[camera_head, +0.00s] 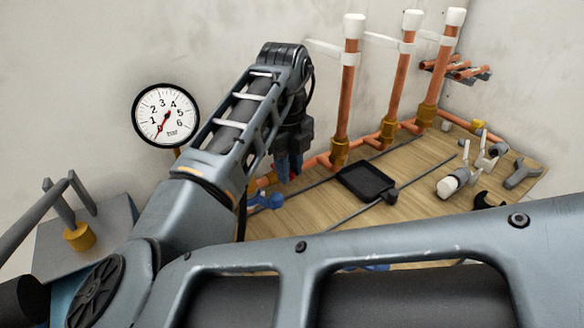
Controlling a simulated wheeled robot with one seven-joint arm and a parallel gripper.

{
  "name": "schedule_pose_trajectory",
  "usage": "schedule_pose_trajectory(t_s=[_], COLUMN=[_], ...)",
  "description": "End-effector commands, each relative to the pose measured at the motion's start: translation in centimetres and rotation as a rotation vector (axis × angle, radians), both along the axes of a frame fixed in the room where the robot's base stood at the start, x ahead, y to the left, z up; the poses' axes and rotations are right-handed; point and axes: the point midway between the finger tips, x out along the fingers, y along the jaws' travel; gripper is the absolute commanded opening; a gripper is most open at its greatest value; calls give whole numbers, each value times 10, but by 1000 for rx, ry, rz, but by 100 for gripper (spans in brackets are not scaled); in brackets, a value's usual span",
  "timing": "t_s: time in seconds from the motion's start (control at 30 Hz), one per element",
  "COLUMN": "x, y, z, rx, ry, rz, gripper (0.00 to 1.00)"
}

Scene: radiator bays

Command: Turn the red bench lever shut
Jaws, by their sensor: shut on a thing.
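My gripper (288,168) points down at the back left of the wooden bench, under the end of my arm. Its blue fingers are shut on the red bench lever (294,177), of which only a small red bit shows between and below them. The lever's angle and its valve body are mostly hidden by the gripper and arm. A copper pipe (318,161) runs along the bench's back edge beside it.
A blue lever (264,201) is just left and in front. Three capped upright copper pipes (346,95) stand behind. A black tray (366,181), rods, white fittings (452,183) and a grey tool (520,174) lie on the bench (330,222). A gauge (166,115) stands left.

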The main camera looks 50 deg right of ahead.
Motion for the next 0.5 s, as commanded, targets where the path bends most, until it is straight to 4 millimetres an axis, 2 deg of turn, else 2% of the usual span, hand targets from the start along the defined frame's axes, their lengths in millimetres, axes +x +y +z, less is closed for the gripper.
schedule_pose_trajectory(t_s=[0.5], x=[1], y=[2], z=[1], rx=[0], ry=[-2], rz=[-35], gripper=[0])
